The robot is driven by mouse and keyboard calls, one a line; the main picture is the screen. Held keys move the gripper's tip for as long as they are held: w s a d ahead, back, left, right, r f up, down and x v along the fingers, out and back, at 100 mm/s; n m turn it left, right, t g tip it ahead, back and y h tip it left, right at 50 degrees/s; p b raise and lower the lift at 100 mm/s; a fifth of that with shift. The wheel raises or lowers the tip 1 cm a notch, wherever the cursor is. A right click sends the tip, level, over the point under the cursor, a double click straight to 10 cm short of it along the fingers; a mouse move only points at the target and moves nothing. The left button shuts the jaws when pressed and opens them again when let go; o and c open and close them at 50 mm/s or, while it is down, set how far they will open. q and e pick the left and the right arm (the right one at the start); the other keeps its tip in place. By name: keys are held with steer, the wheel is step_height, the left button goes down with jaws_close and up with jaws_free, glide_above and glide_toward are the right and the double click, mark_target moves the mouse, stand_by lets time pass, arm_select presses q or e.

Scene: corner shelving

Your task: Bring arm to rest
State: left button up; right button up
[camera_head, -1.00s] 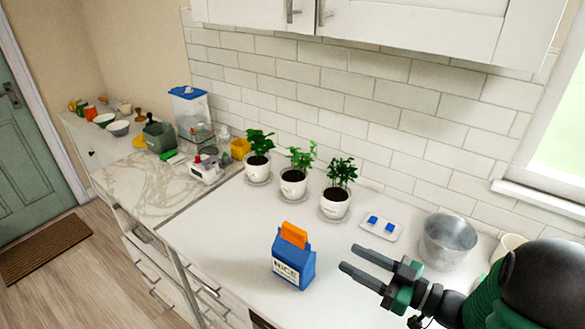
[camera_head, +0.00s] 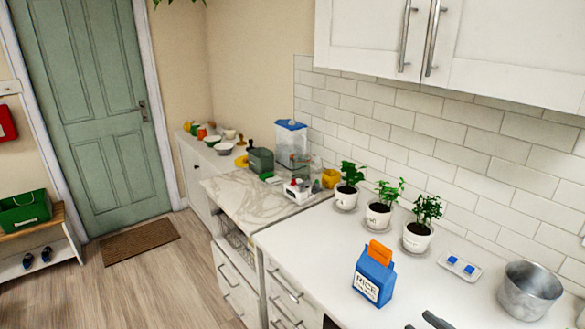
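My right gripper (camera_head: 424,323) shows only as two dark fingertips at the bottom edge. They are apart, with white counter visible between them, and nothing is held at the tips. The rest of that arm is out of view. The fingertips are just in front and to the right of the blue rice carton (camera_head: 373,276), which stands upright on the white counter (camera_head: 320,240) with an orange piece at its top. My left gripper is not in view.
Potted plants (camera_head: 378,214) line the wall. A small white tray with blue pieces (camera_head: 459,267) and a metal pot (camera_head: 529,289) stand at the right. Wooden floor (camera_head: 170,285) is open at left, before a green door (camera_head: 95,110). White cabinets (camera_head: 480,50) hang above.

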steer(key=w+f+m+g+h, duration=0.1)
steer(key=f+h, duration=0.1)
steer(key=w+f+m+g+h, duration=0.1)
steer(key=f+h, duration=0.2)
steer(key=w+f+m+g+h, duration=0.1)
steer(key=f+m+h, duration=0.1)
steer(key=h, duration=0.1)
steer(key=shift+f+g, duration=0.15)
steer(key=shift+g, duration=0.25)
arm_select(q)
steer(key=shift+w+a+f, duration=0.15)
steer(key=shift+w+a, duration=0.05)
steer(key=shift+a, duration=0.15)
arm_select(e)
steer(key=s+a+f+m+g, duration=0.1)
steer(key=s+a+f+g, duration=0.2)
steer(key=s, duration=0.4)
steer(key=s+a+f+m+g, duration=0.1)
steer(key=s+a+f+g, duration=0.2)
steer(key=s+a+g, duration=0.2)
steer(key=s, duration=0.2)
steer(key=shift+s+a+m, duration=0.3)
steer(key=shift+s+a, duration=0.05)
steer(key=shift+s, duration=0.05)
steer(key=shift+d, duration=0.1)
